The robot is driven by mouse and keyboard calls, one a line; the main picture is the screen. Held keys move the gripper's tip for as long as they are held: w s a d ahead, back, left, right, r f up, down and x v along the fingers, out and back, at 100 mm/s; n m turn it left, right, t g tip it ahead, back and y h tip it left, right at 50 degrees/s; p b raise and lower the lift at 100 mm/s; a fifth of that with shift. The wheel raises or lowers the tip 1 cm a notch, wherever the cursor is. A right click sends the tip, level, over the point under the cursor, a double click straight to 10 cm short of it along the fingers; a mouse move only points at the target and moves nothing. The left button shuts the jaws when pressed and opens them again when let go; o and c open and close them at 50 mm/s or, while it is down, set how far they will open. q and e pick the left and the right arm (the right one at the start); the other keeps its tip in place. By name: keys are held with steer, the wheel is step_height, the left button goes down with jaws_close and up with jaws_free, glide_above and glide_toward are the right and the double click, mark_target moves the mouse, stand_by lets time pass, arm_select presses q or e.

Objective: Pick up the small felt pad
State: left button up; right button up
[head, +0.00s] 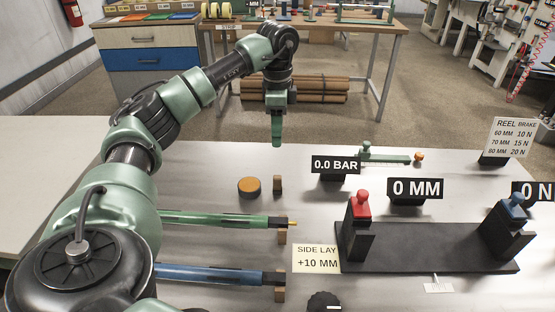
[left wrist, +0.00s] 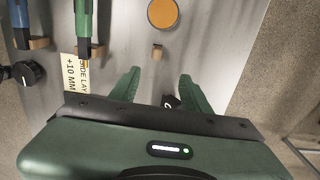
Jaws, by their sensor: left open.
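A small round disc with an orange top and dark sides (head: 249,187), which looks like the felt pad, lies on the grey table. In the left wrist view the disc (left wrist: 163,13) is near the top edge, beyond the fingertips. My left gripper (head: 277,140) points down above the far part of the table, apart from the disc. In the left wrist view its two green fingers (left wrist: 159,76) are spread with nothing between them. My right gripper is not in view.
A small brown block (head: 277,183) stands just right of the disc. Green (head: 215,219) and blue (head: 210,273) tools lie nearer, on brown supports. A black stand (head: 425,248) with red and blue knobs is at the right. A "0.0 BAR" sign (head: 335,165) stands behind.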

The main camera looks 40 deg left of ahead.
arm_select(q)
steer(key=b, duration=0.9)
glide_toward(277, 189)
steer(key=shift+w+a+f, duration=0.6)
steer(key=shift+w+f, duration=0.05)
steer(key=shift+w, duration=0.1)
steer(key=shift+f+b, duration=0.45)
steer(key=shift+f, duration=0.05)
steer(key=f, duration=0.4)
steer(key=f+b, duration=0.1)
steer(key=f, duration=0.2)
steer(key=shift+s+d, duration=0.25)
steer(key=shift+s, duration=0.05)
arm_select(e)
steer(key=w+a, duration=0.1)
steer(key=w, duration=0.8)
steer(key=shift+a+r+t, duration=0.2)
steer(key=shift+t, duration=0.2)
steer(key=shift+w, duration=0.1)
arm_select(q)
steer(key=shift+r, duration=0.1)
jaws_close()
